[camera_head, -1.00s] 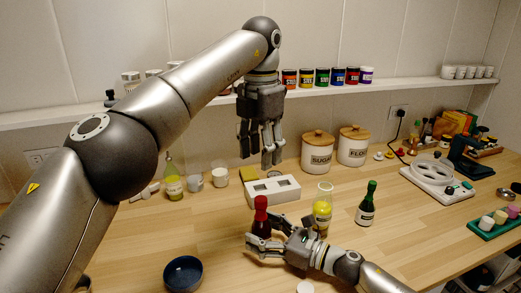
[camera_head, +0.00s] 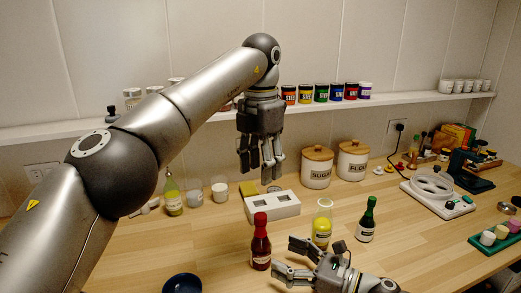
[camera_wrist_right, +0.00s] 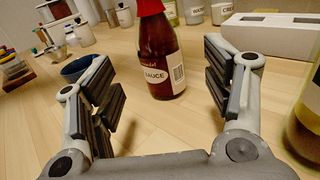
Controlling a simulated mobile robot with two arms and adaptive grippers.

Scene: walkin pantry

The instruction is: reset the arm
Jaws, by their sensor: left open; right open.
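My left gripper (camera_head: 260,160) hangs open and empty, pointing down above the back of the counter, in front of the wall shelf. My right gripper (camera_head: 284,258) is low over the front of the counter, open and empty. A red sauce bottle (camera_head: 261,243) stands upright just beyond its fingertips. In the right wrist view the sauce bottle (camera_wrist_right: 161,60) stands ahead, between the lines of the two spread fingers (camera_wrist_right: 160,95) and apart from them.
A yellow-filled bottle (camera_head: 322,226) and a green bottle (camera_head: 367,220) stand close to the right arm. A white slotted block (camera_head: 272,207) lies behind. A dark blue bowl (camera_head: 182,285) is at front left. Sugar (camera_head: 317,168) and flour (camera_head: 353,160) canisters stand against the wall.

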